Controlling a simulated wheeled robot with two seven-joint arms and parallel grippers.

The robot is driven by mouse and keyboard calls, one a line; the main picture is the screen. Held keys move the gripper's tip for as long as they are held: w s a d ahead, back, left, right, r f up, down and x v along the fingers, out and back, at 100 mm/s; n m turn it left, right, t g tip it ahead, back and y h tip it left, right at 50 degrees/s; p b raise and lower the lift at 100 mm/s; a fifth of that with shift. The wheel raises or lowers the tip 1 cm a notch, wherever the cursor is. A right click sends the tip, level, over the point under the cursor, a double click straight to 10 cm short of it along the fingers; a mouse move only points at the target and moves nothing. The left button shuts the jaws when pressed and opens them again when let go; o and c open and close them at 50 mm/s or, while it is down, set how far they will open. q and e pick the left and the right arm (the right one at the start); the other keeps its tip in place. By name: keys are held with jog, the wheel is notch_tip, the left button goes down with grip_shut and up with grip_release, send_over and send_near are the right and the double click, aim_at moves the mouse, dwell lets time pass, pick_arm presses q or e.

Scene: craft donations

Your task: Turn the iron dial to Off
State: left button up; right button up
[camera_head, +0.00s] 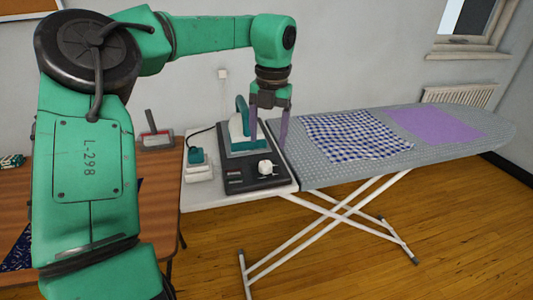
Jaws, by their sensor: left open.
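A teal and white iron (236,140) stands on a dark base (235,182) at the left end of the ironing board. A white knob, which looks like the iron dial (265,168), sits on the front right of the dark base. Its marking is too small to read. My left gripper (268,141) points down with its fingers apart and empty. It shows just behind and above the dial, to the right of the iron, and does not appear to touch the dial. My right gripper is out of view.
A teal and white item (197,165) stands left of the base. A blue checked cloth (355,135) and a purple cloth (436,124) lie on the ironing board (300,168). A wooden table (160,200) with a brush-like item (155,138) is at left. My left arm hides part of it.

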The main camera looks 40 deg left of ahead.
pick_arm(q)
notch_tip(320, 180, up, 7)
jog(key=shift+d+p, duration=0.2)
jog(key=shift+p, duration=0.25)
jog(key=shift+w, duration=0.1)
